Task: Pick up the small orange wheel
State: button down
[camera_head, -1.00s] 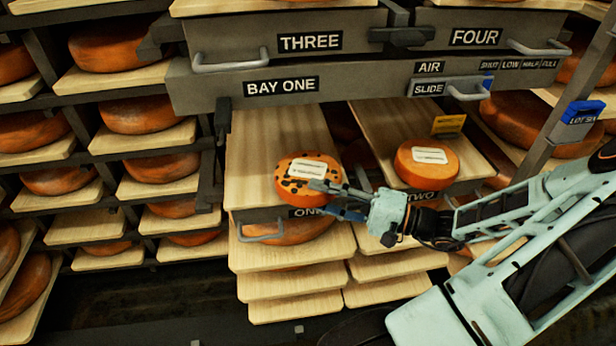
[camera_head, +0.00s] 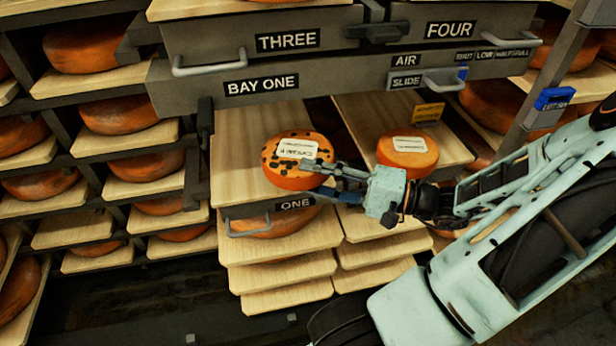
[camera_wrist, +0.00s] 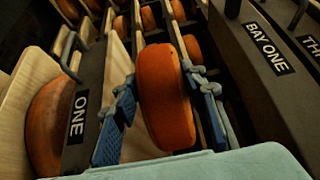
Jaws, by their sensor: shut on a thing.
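A small orange wheel with dark spots and a white label (camera_head: 291,176) is at the front of the wooden board (camera_head: 240,140) marked ONE. My gripper (camera_head: 333,178) comes from the right and is shut on its side. In the wrist view the wheel's orange rim (camera_wrist: 165,95) stands between my two blue fingers, one on each side. I cannot tell whether the wheel is clear of the board. A second small orange wheel (camera_head: 408,160), plain with a white label, sits on the board to the right, apart from my gripper.
The grey drawer unit (camera_head: 200,92) marked BAY ONE overhangs the back of the boards. A handle (camera_head: 247,225) sticks out below the spotted wheel. A yellow tag (camera_head: 428,112) stands behind the plain wheel. Racks of larger wheels (camera_head: 119,115) fill the left side.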

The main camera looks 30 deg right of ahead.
jog(key=s+r+p, duration=0.2)
jog(key=s+r, duration=0.4)
jog(key=s, duration=0.5)
jog(key=shift+a+r, duration=0.15)
jog(key=shift+r, duration=0.1)
jog(key=shift+s, duration=0.1)
